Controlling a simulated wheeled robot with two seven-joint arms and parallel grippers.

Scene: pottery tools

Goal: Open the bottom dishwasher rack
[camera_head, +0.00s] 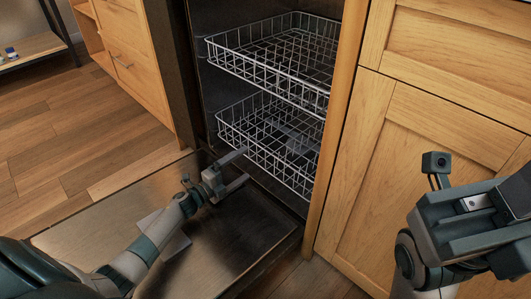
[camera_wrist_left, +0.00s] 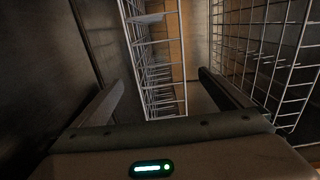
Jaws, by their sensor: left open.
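The bottom rack (camera_head: 262,160) is a white wire basket low in the dishwasher, below the upper rack (camera_head: 268,78). My left gripper (camera_head: 240,170) is over the inner end of the lowered dishwasher door (camera_head: 105,212), just in front of the bottom rack's front side. Its fingers are open, with nothing seen held between them. In the left wrist view, the open fingers (camera_wrist_left: 160,85) point at wire grids on both sides; I cannot tell whether they touch a wire. Part of my right arm and gripper (camera_head: 455,220) shows at the right; its finger opening is unclear.
A wooden cabinet front (camera_head: 385,165) stands right of the dishwasher, close to my right arm. Wooden drawers (camera_head: 128,62) stand to the left. The wooden floor (camera_head: 60,150) left of the door is clear. A small table (camera_head: 30,48) is at the far left.

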